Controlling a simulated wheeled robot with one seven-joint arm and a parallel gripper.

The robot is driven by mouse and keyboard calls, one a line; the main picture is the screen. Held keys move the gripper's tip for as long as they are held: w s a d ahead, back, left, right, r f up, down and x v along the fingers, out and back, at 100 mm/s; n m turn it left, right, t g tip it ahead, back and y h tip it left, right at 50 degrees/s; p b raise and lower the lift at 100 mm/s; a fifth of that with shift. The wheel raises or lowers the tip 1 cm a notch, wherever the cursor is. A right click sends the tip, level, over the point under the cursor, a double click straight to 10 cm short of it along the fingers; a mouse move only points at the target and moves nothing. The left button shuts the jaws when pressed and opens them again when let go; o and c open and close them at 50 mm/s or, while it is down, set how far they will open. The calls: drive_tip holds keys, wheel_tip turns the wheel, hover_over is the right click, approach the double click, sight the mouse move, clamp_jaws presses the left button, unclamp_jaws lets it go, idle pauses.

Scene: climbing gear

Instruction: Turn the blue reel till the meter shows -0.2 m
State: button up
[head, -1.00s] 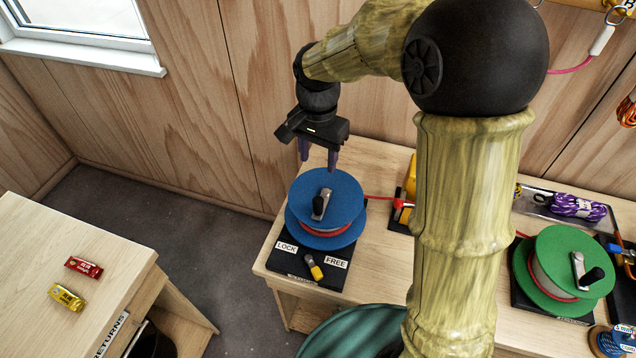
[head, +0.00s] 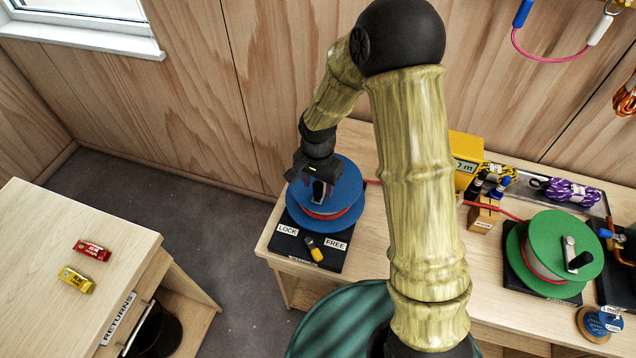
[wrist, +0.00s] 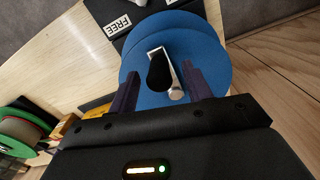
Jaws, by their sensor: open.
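The blue reel (head: 350,197) lies flat on a black base at the left end of the bench, with red cord round its core. My gripper (head: 318,192) is over it, fingers pointing down at its crank. In the wrist view the open fingers of my gripper (wrist: 160,88) stand on either side of the black crank knob (wrist: 160,72); I cannot tell if they touch it. The yellow meter (head: 466,160) stands behind my arm; only the end of its display, "0 m", shows. The lock lever (head: 314,250) with a yellow tip sits between the LOCK and FREE labels, nearer FREE.
A green reel (head: 555,250) stands at the right of the bench. A purple rope bundle (head: 572,192) lies in a tray behind it. A side table (head: 40,240) at left holds a red bar and a yellow bar. Bare floor lies between table and bench.

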drive_tip(key=shift+f, duration=0.5)
drive_tip(key=shift+c, duration=0.2)
drive_tip(key=c, duration=1)
drive_tip(key=shift+s+d, duration=0.2)
drive_tip(key=shift+d, duration=0.85)
drive_tip(key=shift+w+d, duration=0.1)
drive_tip(key=shift+d, duration=1.05)
drive_tip(key=shift+w+d+p, duration=0.2)
drive_tip(key=shift+w+d, duration=0.05)
drive_tip(key=shift+d, duration=0.25)
drive_tip(key=shift+w+d+p, duration=0.15)
drive_tip(key=shift+w+d, duration=0.05)
drive_tip(key=shift+d, duration=0.3)
drive_tip(key=shift+w+d, duration=0.7)
